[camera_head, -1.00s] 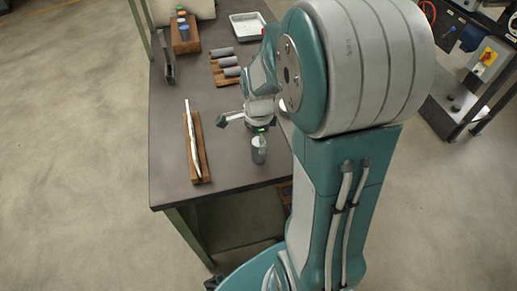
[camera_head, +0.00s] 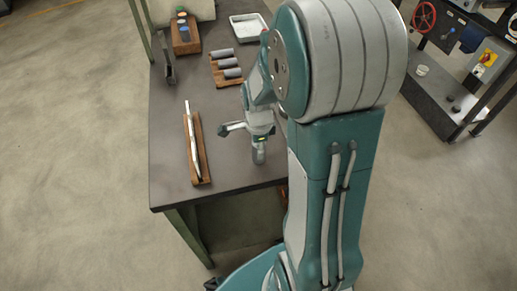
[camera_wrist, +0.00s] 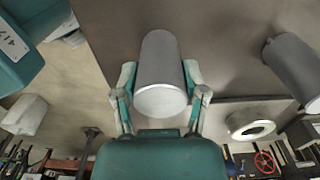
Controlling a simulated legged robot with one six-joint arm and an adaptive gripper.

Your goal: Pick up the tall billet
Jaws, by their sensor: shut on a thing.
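The tall billet, a plain grey cylinder (camera_head: 259,156), is near the right front part of the dark table (camera_head: 165,180). My gripper (camera_head: 259,138) is over its upper part in the head view and hides that part. In the wrist view, my gripper (camera_wrist: 160,98) has one finger on each side of the billet (camera_wrist: 160,62), shut on it. The billet's pale round end faces the wrist camera. I cannot tell whether its far end touches the table.
Several grey cylinders lie in a wooden rack (camera_head: 214,70) farther back. A long pale tool lies on a wooden holder (camera_head: 203,168) at left. Behind are a white tray (camera_head: 247,27), a block with coloured-topped pieces (camera_head: 185,47) and a dark upright stand (camera_head: 168,68).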

